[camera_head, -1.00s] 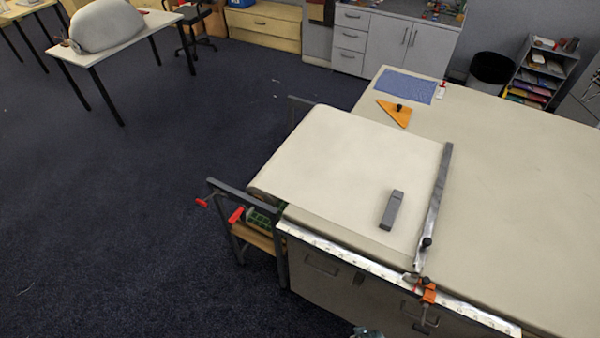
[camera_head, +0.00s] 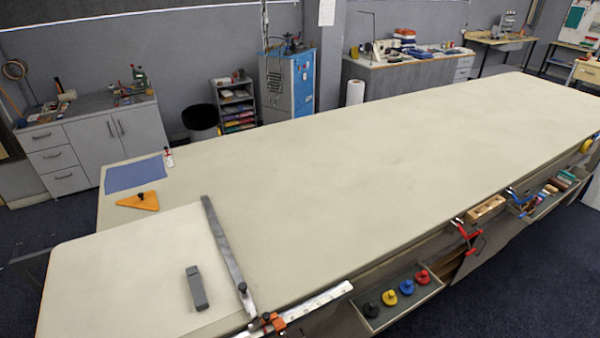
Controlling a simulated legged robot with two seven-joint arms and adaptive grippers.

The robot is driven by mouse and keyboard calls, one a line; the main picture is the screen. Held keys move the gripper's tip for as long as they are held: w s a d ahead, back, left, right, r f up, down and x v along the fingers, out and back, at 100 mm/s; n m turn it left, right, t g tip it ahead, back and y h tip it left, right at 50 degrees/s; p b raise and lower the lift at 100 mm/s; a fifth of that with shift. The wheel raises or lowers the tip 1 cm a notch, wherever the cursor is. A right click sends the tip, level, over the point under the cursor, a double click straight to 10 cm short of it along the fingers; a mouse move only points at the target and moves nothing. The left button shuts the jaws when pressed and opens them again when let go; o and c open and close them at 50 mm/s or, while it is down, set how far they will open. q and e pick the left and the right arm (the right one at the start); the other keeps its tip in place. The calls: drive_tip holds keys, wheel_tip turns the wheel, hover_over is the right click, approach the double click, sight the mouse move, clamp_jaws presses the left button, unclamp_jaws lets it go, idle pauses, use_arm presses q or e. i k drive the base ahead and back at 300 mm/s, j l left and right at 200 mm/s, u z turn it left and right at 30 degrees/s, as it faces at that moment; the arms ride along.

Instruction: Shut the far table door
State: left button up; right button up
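The long cloth table (camera_head: 400,150) runs from the lower left to the upper right. Its near side, at the right of the view, has open drawers and a grey panel (camera_head: 488,254) between two of them. A pale panel edge (camera_head: 592,192) shows at the right border. Either could be a table door; I cannot tell which is the far one or whether it stands open. Neither of my grippers is in view.
An open drawer (camera_head: 398,304) with coloured knobs juts out below the table edge. Red clamps (camera_head: 468,235) and blue clamps (camera_head: 520,200) stick out farther along. A wooden box (camera_head: 486,209) sits between them. Dark floor (camera_head: 530,285) is free at the lower right.

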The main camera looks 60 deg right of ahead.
sight(488, 242)
drive_tip(key=z, duration=3.5)
drive_tip(key=i+l+z, duration=0.2)
drive_tip(key=i+z, duration=0.45)
drive_tip(key=i, duration=1.75)
drive_tip(key=i+u, duration=0.1)
drive_tip(key=i, duration=0.45)
drive_tip(key=i+l+u, duration=0.1)
drive_tip(key=i, duration=0.4)
drive_tip(key=i+l+u, duration=0.15)
drive_tip(key=i, duration=0.4)
drive_tip(key=i+l+u, duration=0.1)
drive_tip(key=i, duration=0.45)
